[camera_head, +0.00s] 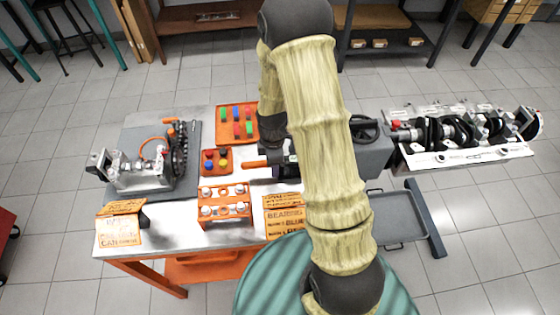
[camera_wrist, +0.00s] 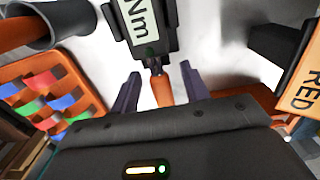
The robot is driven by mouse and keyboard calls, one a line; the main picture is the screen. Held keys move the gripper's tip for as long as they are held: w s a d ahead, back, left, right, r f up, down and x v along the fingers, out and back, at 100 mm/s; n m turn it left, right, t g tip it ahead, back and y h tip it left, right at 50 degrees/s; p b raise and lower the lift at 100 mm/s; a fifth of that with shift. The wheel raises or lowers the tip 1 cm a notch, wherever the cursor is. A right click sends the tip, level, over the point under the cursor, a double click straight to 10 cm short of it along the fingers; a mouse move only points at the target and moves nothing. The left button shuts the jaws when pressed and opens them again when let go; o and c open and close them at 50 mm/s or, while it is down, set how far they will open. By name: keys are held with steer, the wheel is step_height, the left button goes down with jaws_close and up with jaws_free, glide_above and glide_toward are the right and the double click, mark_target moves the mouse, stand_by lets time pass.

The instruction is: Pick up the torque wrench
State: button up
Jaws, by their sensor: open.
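The torque wrench (camera_wrist: 143,22) shows in the wrist view as a dark body with an "Nm" label and a narrow orange part (camera_wrist: 162,92) below it. My gripper (camera_wrist: 160,72) is open, with one finger on each side of the orange part. I see gaps between it and the fingers; I cannot tell how far down they reach. In the head view my arm hides most of the gripper and the wrench. An orange handle (camera_head: 262,163) sticks out to the left of the arm there; I cannot tell whether it belongs to the wrench.
The table (camera_head: 172,232) also carries an engine part (camera_head: 140,172), orange trays with coloured pieces (camera_head: 238,122), an orange rack (camera_head: 224,203) and lettered signs (camera_head: 285,222). In the wrist view, an orange cylinder with a grey collar (camera_wrist: 62,24) and a sign (camera_wrist: 303,88) flank the gripper.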

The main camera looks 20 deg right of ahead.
stand_by(0.5)
jaws_close()
step_height(320, 180, up, 10)
steer(key=shift+r+b, duration=0.1)
steer(key=shift+b, duration=0.2)
stand_by(0.4)
steer(key=c, duration=0.6)
jaws_free()
steer(key=shift+c, duration=0.2)
jaws_close()
